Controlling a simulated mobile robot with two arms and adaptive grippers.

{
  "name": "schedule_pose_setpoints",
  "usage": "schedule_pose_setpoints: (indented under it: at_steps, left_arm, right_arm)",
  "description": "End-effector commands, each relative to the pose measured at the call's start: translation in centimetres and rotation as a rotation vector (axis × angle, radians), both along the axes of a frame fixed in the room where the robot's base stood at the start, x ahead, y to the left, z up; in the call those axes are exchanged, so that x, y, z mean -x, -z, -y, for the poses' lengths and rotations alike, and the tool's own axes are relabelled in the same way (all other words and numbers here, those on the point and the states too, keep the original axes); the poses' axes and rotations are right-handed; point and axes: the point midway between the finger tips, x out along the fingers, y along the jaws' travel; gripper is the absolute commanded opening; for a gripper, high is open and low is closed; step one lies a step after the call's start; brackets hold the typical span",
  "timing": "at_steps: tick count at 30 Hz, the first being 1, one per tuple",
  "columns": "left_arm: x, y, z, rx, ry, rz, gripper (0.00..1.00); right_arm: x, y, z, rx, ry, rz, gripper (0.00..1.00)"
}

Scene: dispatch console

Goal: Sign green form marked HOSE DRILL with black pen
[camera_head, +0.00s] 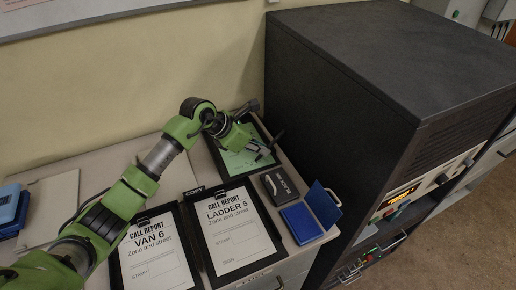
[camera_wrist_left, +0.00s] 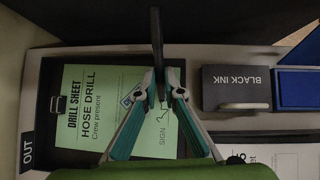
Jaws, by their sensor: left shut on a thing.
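The green form (camera_head: 240,161) lies in a black tray at the back of the desk. In the left wrist view the form (camera_wrist_left: 88,108) reads DRILL SHEET, HOSE DRILL, with a SIGN field towards its right side. A small dark mark shows by that field; I cannot tell if it is printed or ink. My left gripper (camera_head: 260,150) is over the form, shut on the black pen (camera_head: 278,137). In the left wrist view the pen (camera_wrist_left: 157,42) stands out between the fingertips (camera_wrist_left: 160,88). I cannot tell whether its tip touches the paper. My right gripper is not in view.
A BLACK INK box (camera_wrist_left: 236,82) and an open blue ink pad (camera_head: 302,223) are beside the form's tray. VAN 6 (camera_head: 157,258) and LADDER 5 (camera_head: 236,236) call reports lie nearer in black trays. A tall dark cabinet (camera_head: 340,110) bounds the right.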

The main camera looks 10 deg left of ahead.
Motion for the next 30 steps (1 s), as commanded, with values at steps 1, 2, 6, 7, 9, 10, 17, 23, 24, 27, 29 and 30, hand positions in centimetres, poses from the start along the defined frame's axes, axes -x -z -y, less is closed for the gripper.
schedule_pose_setpoints:
  at_steps: [1,2,6,7,9,10,17,23,24,27,29,30]
  left_arm:
    - [0.1,0.1,0.1,0.001,0.001,-0.002,0.00]
    - [0.1,0.1,0.1,0.000,0.001,-0.003,0.00]
    - [0.1,0.1,0.1,0.000,0.001,-0.003,0.00]
    - [0.1,0.1,0.1,0.000,0.001,-0.003,0.00]
    - [0.1,-0.1,0.0,0.001,0.001,-0.002,0.00]
    - [0.1,-0.3,0.0,0.000,0.001,-0.001,0.00]
    - [0.0,-2.1,0.0,-0.001,0.000,0.001,0.00]
    - [0.0,-3.7,0.0,0.000,0.000,0.000,0.00]
    - [0.0,-4.0,0.0,0.000,0.000,0.000,0.00]
    - [0.0,-4.8,0.0,-0.001,0.001,0.000,0.00]
    - [0.0,-5.3,-0.1,-0.002,0.000,0.000,0.00]
    - [0.0,-5.6,-0.1,-0.002,0.000,0.000,0.00]
  right_arm:
    - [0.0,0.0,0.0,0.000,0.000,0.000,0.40]
    - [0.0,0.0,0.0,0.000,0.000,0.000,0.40]
    - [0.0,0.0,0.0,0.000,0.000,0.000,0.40]
    - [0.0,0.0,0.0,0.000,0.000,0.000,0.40]
    - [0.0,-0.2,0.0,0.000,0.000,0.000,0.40]
    - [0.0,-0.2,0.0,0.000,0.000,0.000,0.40]
    - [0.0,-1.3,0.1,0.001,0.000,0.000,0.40]
    - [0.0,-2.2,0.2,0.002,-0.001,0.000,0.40]
    - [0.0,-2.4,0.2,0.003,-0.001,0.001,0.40]
    - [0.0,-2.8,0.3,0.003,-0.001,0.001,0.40]
    - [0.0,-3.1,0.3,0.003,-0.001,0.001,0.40]
    - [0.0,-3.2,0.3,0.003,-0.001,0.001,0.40]
